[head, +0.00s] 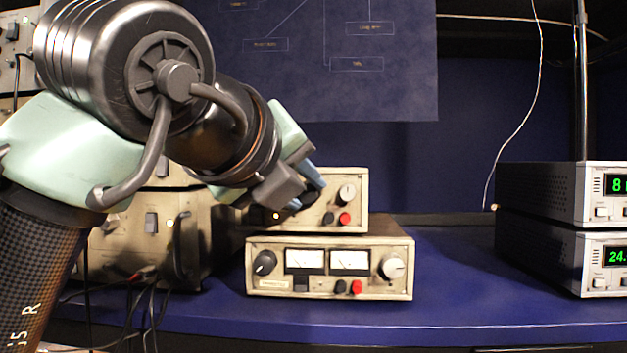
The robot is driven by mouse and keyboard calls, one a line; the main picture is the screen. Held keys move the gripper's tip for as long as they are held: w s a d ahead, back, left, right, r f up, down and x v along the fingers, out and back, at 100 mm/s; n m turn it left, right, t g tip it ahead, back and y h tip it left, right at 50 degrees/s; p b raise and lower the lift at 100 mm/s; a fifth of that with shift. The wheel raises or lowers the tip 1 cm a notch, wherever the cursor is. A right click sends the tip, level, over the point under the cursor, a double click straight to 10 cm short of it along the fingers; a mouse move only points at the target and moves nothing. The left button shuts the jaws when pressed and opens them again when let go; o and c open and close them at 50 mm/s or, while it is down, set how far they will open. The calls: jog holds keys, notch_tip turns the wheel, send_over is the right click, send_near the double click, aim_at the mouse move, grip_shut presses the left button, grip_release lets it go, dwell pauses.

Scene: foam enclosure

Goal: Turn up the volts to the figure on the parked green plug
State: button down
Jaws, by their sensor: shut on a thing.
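My gripper (307,191) reaches in from the upper left, in front of the face of the upper cream supply (361,213). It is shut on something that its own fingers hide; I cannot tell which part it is. The upper supply shows a pale knob (347,194) at its right, clear of the fingers, and a red post (344,218) beside a dark one. The lower cream supply (330,270) shows two meters, a black knob (264,262) at left and a pale knob (391,267) at right. I see no green plug or volt label.
Two grey instruments with green digits, upper (545,193) and lower (540,259), are stacked at right, cut by the picture edge. Larger cream equipment (150,240) with dark cables stands left, partly behind my arm. The blue bench (450,290) is clear between the stacks. A thin white wire hangs behind.

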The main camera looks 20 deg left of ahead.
jog(key=shift+m, duration=0.4)
jog(key=shift+f+y, duration=0.1)
jog(key=shift+y, duration=0.2)
jog(key=c, duration=0.9)
grip_release()
jog(key=shift+d, duration=0.1)
